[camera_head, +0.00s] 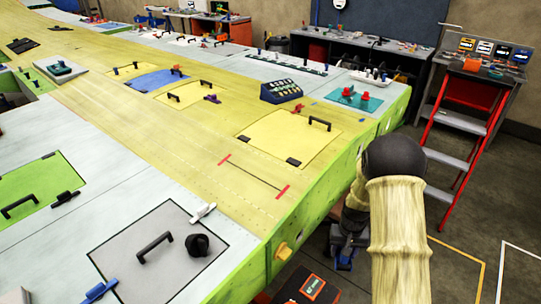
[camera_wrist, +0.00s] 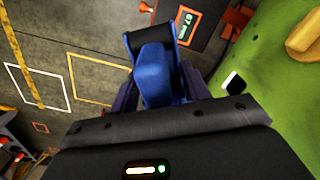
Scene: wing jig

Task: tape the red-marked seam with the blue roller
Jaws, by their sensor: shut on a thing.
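The seam (camera_head: 254,177) is a thin dark line on the yellow wing skin, with a red mark at each end, near the green front edge. My gripper (camera_head: 347,236) hangs low beside that edge, to the right of the seam and below the wing's top surface. In the wrist view, my gripper (camera_wrist: 157,88) is shut on the blue roller (camera_wrist: 153,75), with a finger on each side of its handle. The roller's dark drum shows beyond the fingers. In the head view my arm partly hides the gripper, and only a little blue of the roller shows.
The green wing edge (camera_wrist: 275,75) is close to the gripper, with a yellow fitting (camera_head: 283,252) on it. A black case with an orange-framed display (camera_head: 308,287) sits below. A red-railed step ladder (camera_head: 466,125) stands at right. The skin around the seam is clear.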

